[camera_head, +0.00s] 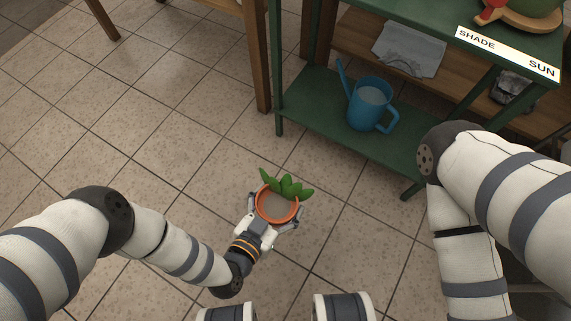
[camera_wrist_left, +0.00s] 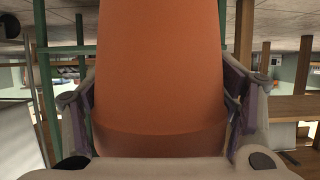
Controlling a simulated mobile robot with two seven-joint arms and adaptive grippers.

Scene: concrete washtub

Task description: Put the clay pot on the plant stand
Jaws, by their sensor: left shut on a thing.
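The clay pot (camera_head: 264,207) is orange-brown, with grey soil and a green leafy plant in it. My left gripper (camera_head: 276,212) is shut on the pot's sides and holds it upright over the tiled floor. In the left wrist view the clay pot (camera_wrist_left: 160,80) fills the middle, between the two fingers. The green plant stand (camera_head: 310,108) is at the upper right, with a lower shelf and a top. A label reading SHADE and SUN (camera_head: 507,53) is on its top edge. My right arm bends down at the right; its gripper is out of view.
A blue watering can (camera_head: 365,110) stands on the stand's lower shelf. Wooden shelving with a grey cloth (camera_head: 408,50) is behind. A red-handled object (camera_head: 488,14) and a wooden board (camera_head: 520,22) are on the stand's top. The floor at the left is clear.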

